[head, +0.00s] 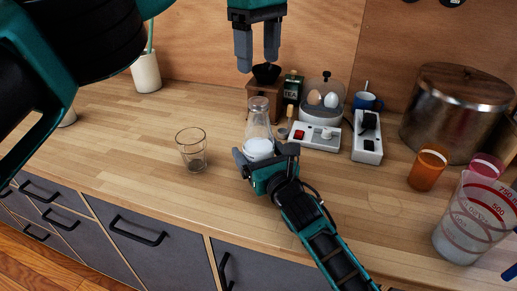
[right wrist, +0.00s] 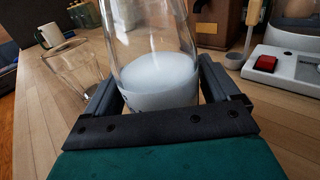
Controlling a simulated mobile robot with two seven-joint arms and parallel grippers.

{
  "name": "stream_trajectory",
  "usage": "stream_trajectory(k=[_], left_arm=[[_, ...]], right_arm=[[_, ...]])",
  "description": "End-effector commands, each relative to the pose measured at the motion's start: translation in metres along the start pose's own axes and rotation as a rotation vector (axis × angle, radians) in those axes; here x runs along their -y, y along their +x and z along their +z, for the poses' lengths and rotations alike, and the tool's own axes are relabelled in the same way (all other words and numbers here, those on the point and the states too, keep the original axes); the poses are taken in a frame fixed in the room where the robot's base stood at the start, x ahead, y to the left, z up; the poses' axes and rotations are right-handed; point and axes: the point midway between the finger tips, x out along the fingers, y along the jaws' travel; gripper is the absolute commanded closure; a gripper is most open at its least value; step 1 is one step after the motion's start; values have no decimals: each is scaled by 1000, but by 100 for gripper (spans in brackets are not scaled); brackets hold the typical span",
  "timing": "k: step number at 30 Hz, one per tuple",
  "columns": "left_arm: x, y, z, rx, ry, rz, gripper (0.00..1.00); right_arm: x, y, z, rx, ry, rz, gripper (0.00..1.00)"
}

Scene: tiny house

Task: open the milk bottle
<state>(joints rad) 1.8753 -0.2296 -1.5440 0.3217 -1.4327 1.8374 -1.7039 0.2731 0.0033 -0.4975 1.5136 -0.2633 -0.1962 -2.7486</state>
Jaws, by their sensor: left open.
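The milk bottle (head: 259,122) is clear glass with white milk in its lower part and stands upright on the counter. In the right wrist view the bottle (right wrist: 155,65) fills the middle, its top cut off by the frame. My right gripper (head: 265,160) has a finger on each side of the bottle's lower body; both seem to touch the glass, and it is shut on the bottle. My left gripper (head: 257,62) is open and empty, pointing down above the bottle's top, apart from it. The bottle's cap is too small to make out.
An empty glass (head: 191,152) stands left of the bottle. A steel pot (head: 452,105), orange cup (head: 428,170) and measuring jug (head: 474,222) stand right. The left counter is mostly clear.

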Motion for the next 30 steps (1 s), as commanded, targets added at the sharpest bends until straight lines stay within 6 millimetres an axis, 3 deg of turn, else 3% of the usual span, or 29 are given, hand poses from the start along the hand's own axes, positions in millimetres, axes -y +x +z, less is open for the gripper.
stream_trajectory(k=[2, 27, 30], left_arm=[[0, 0, 0, 0, 0, 0, 34], [0, 0, 0, 0, 10, 0, 34], [0, 0, 0, 0, 66, 0, 34]], right_arm=[[0, 0, 0, 0, 0, 0, 19], [0, 0, 0, -1, 0, 0, 100], [0, 0, 0, -1, 0, 0, 100]])
